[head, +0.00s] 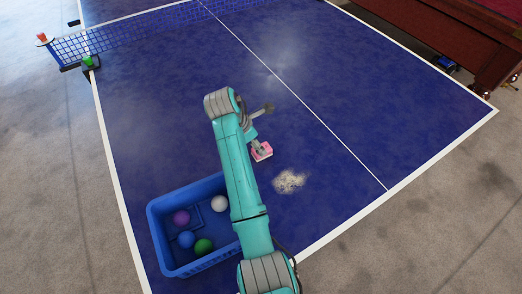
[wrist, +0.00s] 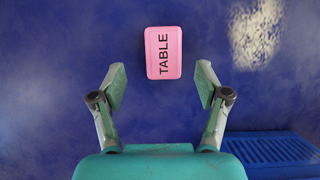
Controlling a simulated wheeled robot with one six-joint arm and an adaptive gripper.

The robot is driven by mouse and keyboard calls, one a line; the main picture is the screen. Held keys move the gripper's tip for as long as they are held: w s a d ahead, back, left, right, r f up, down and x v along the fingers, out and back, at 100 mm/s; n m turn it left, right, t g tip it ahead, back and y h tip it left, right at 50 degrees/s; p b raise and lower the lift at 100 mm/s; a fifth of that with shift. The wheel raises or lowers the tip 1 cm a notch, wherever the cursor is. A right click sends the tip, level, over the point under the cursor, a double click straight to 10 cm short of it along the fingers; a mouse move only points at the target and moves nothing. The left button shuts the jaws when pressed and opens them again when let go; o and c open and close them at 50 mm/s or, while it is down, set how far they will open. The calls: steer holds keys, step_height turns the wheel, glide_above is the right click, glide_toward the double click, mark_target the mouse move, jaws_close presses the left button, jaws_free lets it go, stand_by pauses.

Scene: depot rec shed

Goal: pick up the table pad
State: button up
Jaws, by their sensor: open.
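The table pad is a small pink block with rounded corners and the word TABLE on it. It lies flat on the blue table (head: 180,110). In the wrist view the pad (wrist: 163,53) is just ahead of my gripper (wrist: 160,82), roughly centred between the fingers and apart from both. My gripper is open and empty. In the head view the pad (head: 262,151) shows beside my arm, partly covered by my gripper.
A blue crate (head: 158,236) with several coloured balls stands on the table, left of my arm. A pale smudge (head: 290,181) marks the table right of the pad. The net (head: 130,38) crosses the far end. A brown wooden table (head: 430,40) stands at upper right.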

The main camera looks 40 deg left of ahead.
steer(key=shift+d+x, duration=0.15)
steer(key=shift+x, duration=1.15)
steer(key=shift+d+x, duration=0.1)
steer(key=shift+x, duration=1.2)
steer(key=c, duration=1.2)
